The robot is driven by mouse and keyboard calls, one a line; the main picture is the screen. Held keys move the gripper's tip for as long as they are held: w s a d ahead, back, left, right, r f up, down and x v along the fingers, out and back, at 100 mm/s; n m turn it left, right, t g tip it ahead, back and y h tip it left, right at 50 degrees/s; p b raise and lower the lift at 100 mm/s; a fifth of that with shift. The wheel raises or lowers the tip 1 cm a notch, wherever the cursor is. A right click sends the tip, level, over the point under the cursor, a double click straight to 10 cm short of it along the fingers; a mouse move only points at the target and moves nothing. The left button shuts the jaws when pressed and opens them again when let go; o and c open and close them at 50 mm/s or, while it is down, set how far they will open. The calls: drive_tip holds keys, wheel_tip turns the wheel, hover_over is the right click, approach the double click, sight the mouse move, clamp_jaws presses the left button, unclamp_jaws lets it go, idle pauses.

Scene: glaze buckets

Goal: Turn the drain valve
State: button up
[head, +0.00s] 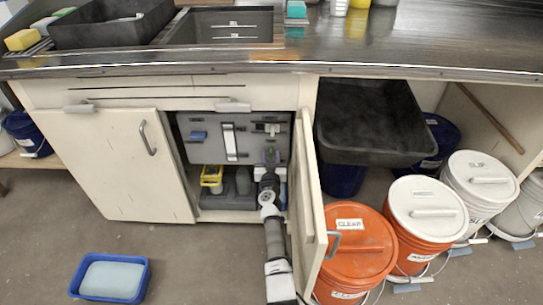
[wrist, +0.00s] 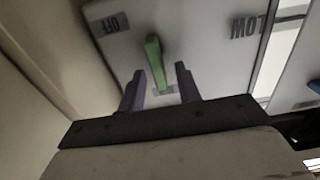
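A grey panel (head: 220,145) stands inside the open cabinet under the counter, carrying several small handles and labels. A small green lever (wrist: 155,62), which looks like the drain valve's handle, sticks out of this panel in the wrist view. My gripper (wrist: 160,78) has its two purple fingers apart, one on each side of the lever. Gaps show between the lever and both fingers; whether the lever is deep between them I cannot tell. In the head view my gripper (head: 270,157) is at the panel's right side, and my wrist partly hides what is below.
An open cabinet door (head: 309,215) stands close to the right of my arm; a shut door (head: 110,165) is at left. A yellow container (head: 211,178) is on the cabinet floor. An orange bucket (head: 357,255) and several others stand right. A blue tub (head: 110,278) lies on the floor.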

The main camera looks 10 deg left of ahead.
clamp_jaws()
drive_tip(key=shift+m, duration=0.4)
drive_tip(key=m, duration=0.5)
drive_tip(key=d+m+b, duration=0.1)
drive_tip(key=m, duration=0.2)
drive_tip(key=shift+w+f, duration=0.1)
drive_tip(key=shift+f, duration=0.1)
drive_tip(key=m, duration=0.2)
drive_tip(key=m+b, duration=0.1)
drive_tip(key=m, duration=0.1)
drive_tip(key=shift+d+f+m, duration=0.15)
drive_tip(key=shift+f+m, duration=0.05)
drive_tip(key=shift+m, duration=0.2)
drive_tip(key=shift+f+m+b, duration=0.2)
drive_tip(key=shift+m+b, duration=0.15)
drive_tip(key=shift+m, duration=1.65)
drive_tip(key=shift+w+m, duration=0.1)
drive_tip(key=shift+m, duration=0.2)
